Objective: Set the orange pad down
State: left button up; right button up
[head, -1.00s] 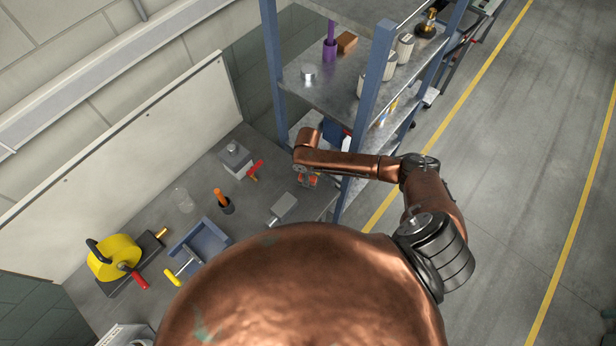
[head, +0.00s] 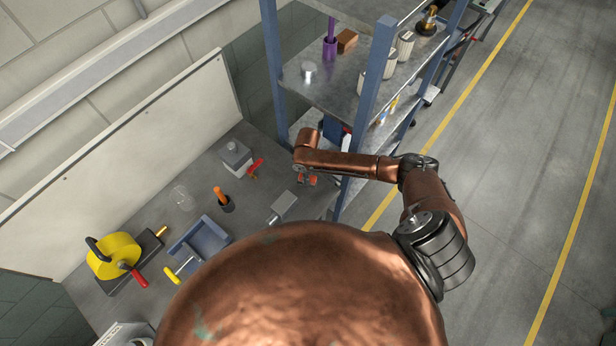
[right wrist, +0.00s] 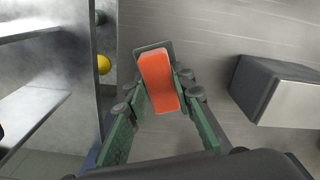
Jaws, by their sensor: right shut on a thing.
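The orange pad (right wrist: 160,82) is a small block, seen in the right wrist view between the green fingers of my right gripper (right wrist: 159,92). The gripper is shut on it. In the head view the right gripper (head: 307,179) shows small under the copper arm, over the right end of the grey workbench (head: 150,225), with a bit of orange at its fingers. I cannot tell whether the pad touches the bench top. My left gripper is not in view.
A grey block (head: 284,205) stands close to the right gripper; a dark box with a pale top (right wrist: 285,92) shows right of it in the wrist view. A shelf rack (head: 375,70) stands close behind. A blue tray (head: 207,238) and yellow-drum device (head: 114,257) are farther left.

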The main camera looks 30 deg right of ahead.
jog(key=o, duration=1.1)
notch_tip(320, 180, up, 12)
jog(key=shift+c, duration=0.2)
grip_shut()
dwell(0.4)
jog(key=shift+f, duration=0.1)
dwell(1.1)
